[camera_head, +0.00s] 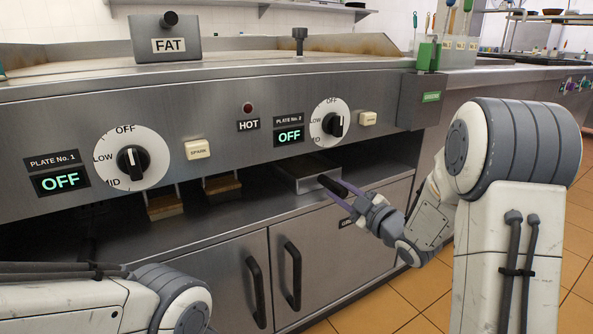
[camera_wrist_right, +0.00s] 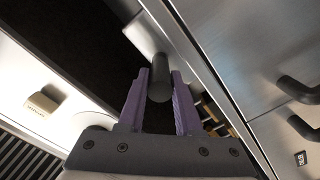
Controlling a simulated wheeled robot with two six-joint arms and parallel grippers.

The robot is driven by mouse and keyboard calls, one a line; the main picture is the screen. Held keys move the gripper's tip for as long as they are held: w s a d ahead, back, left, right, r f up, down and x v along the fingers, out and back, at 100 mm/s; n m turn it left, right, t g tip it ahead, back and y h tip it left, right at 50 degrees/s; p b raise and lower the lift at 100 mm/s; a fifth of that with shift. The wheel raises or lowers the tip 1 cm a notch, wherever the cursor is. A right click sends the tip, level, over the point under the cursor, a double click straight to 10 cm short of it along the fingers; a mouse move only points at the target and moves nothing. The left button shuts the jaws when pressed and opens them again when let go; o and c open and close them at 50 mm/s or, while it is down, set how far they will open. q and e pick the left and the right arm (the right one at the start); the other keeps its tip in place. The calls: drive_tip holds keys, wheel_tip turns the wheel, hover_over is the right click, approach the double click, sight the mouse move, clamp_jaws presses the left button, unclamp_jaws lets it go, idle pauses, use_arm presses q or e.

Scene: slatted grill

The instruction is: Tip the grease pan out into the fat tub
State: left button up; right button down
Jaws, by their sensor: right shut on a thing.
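The grease pan (camera_head: 301,174) is a shallow metal pan with a dark handle (camera_head: 333,186). It sits in the slot under the control panel, below the second dial, its handle end sticking out at the front. My right gripper (camera_head: 352,203) is shut on the handle; in the right wrist view the purple fingers flank the dark handle (camera_wrist_right: 159,82), with the pan (camera_wrist_right: 146,36) beyond. The pan's contents are hidden. The fat tub (camera_head: 167,38), a grey metal box labelled FAT, stands on top of the grill at the back left. My left gripper is out of view.
The control panel (camera_head: 222,148) with two dials overhangs the slot. Two wood-coloured blocks (camera_head: 164,204) stick out left of the pan. Cupboard doors with dark handles (camera_head: 256,284) are below. A green holder (camera_head: 428,56) stands at the grill's right end.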

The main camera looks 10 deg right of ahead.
drive_tip(key=v, duration=0.9)
drive_tip(key=shift+s+b, duration=0.15)
drive_tip(key=shift+b, duration=0.15)
idle(0.3)
drive_tip(key=c, duration=0.5)
unclamp_jaws()
